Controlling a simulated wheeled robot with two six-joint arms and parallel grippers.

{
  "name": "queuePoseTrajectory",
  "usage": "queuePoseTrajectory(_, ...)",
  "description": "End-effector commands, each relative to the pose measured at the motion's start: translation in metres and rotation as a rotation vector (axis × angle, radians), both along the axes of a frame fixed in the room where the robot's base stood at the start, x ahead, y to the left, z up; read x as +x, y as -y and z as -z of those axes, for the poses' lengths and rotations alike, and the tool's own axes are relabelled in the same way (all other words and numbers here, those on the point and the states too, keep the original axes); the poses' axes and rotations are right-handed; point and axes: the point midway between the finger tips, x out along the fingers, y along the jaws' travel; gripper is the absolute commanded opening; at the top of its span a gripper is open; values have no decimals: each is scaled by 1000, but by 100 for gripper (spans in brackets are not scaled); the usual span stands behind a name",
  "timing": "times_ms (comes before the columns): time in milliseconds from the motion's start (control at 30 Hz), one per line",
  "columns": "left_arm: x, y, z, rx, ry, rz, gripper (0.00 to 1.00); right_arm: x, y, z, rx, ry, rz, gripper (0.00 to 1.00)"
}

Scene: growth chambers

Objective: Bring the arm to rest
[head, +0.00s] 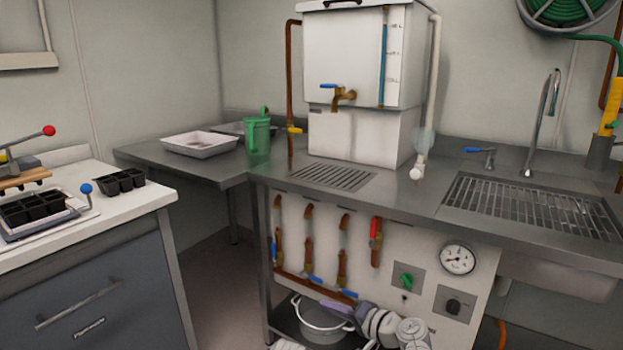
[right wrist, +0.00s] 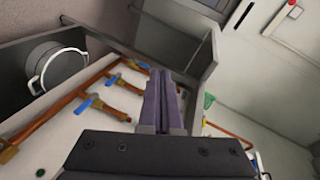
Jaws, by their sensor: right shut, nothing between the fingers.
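My right gripper (head: 328,305) shows low in the head view, in front of the open shelf space under the steel counter. Its purple fingers are together with nothing between them. The right wrist view shows the same shut fingers (right wrist: 160,76) close up, in front of the pipe panel (right wrist: 55,150).
Copper pipes with blue-handled valves (head: 309,240) run down the panel. The steel counter (head: 420,195) overhangs. A white-topped cabinet (head: 120,215) stands at left, with open floor between.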

Motion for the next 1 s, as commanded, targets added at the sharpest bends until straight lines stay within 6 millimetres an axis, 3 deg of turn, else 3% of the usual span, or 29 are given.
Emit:
queuePoseTrajectory(33,0,0,0,0,0,0,0,-18,-24,20,-99,-34,-91,0)
queuePoseTrajectory(100,0,0,0,0,0,0,0,-44,-46,50,-250,-87,-211,0)
queuePoseTrajectory(200,0,0,0,0,0,0,0,-82,-61,92,-470,-172,-366,0)
queuePoseTrajectory(333,0,0,0,0,0,0,0,-127,-57,132,-746,-285,-521,0)
queuePoseTrajectory(500,0,0,0,0,0,0,0,-165,-33,157,-1031,-408,-631,0)
queuePoseTrajectory(767,0,0,-3,0,0,0,0,-198,7,158,-1373,-556,-687,0)
queuePoseTrajectory(800,0,0,-20,0,0,0,0,-196,7,141,-1360,-553,-683,0)
queuePoseTrajectory(1000,0,0,-60,-2,-1,-1,0,-195,6,101,-1353,-551,-681,0)
